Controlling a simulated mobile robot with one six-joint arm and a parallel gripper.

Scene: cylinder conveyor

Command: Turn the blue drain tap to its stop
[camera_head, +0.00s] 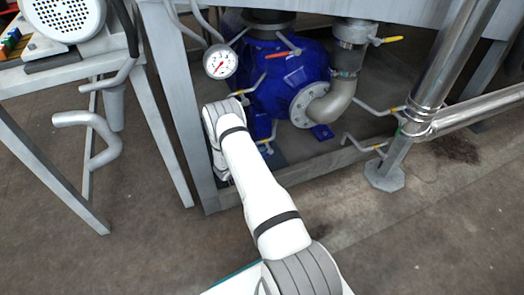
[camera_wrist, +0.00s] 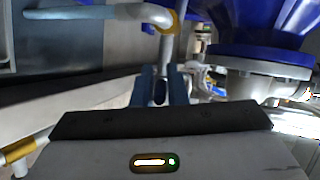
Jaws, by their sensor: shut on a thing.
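In the wrist view my gripper (camera_wrist: 165,88) shows as two blue-grey fingers close together beyond the dark edge of my wrist. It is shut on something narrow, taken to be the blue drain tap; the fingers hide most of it. A pale stem (camera_wrist: 168,48) rises just behind the fingertips. Above them a bent pale lever with a blue-grey sleeve (camera_wrist: 75,13) runs left from a yellow collar (camera_wrist: 173,20). In the head view my arm reaches the lower left of the blue pump (camera_head: 292,85); my gripper and the tap are hidden behind the arm there.
The frame leg (camera_head: 172,85) stands close left of my arm, and a low rail (camera_head: 325,165) runs to its right. Near the pump are a gauge (camera_head: 220,62), a red lever (camera_head: 279,55) and several yellow-marked levers. Floor at the lower right is clear.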

